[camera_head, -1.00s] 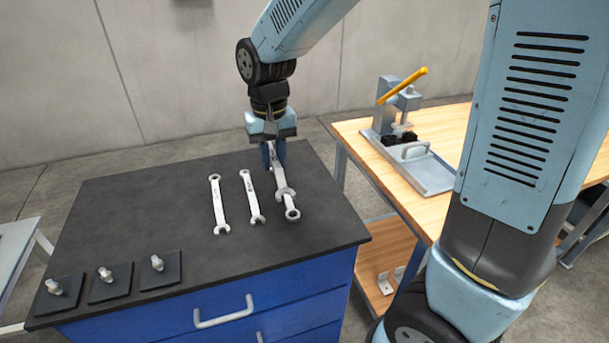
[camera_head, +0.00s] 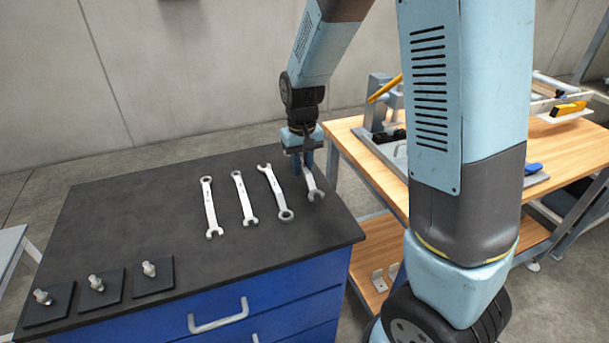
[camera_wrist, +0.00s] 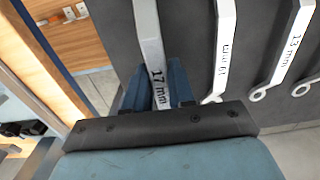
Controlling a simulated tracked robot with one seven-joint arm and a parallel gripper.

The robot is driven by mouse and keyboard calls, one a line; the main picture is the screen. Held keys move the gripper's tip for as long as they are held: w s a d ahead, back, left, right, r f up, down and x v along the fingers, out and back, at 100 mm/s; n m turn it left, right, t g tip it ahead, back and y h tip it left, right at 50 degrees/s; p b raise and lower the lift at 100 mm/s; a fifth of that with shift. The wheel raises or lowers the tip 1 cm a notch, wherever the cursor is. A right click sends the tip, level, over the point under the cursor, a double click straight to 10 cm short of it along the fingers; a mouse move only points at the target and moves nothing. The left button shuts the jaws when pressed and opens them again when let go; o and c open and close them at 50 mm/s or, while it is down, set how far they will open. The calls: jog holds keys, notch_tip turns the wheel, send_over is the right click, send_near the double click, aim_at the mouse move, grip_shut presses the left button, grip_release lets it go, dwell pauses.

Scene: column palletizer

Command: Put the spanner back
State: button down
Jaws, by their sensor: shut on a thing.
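My gripper (camera_head: 303,166) is at the right side of the dark cabinet top (camera_head: 130,215), its fingers pointing down. It is shut on a silver spanner (camera_head: 314,186), whose open jaw faces the front. The wrist view shows this spanner (camera_wrist: 152,50) between the blue fingers, marked "17 mm". Whether it touches the top I cannot tell. Left of it lies a third spanner (camera_head: 276,193), ring end to the front, opposite to the others. Two more spanners (camera_head: 243,198) (camera_head: 210,207) lie further left, ring ends at the back. One spanner in the wrist view (camera_wrist: 292,40) reads "13 mm".
Several dark plates with bolts include one (camera_head: 152,279) at the cabinet's front left. Blue drawers with a handle (camera_head: 218,318) are below. A wooden workbench (camera_head: 350,140) with a clamp fixture stands right, across a gap. The cabinet top's back left is clear.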

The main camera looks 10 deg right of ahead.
aim_at(304, 184)
jog(key=shift+w+d+f, duration=0.1)
jog(key=shift+d+f, duration=0.05)
jog(key=shift+w+d+f, duration=0.1)
jog(key=shift+f, duration=0.8)
jog(key=shift+w+d+f, duration=0.1)
jog(key=shift+f, duration=0.8)
jog(key=shift+f, duration=0.15)
jog(key=c, duration=1)
grip_release()
jog(key=shift+o, duration=0.2)
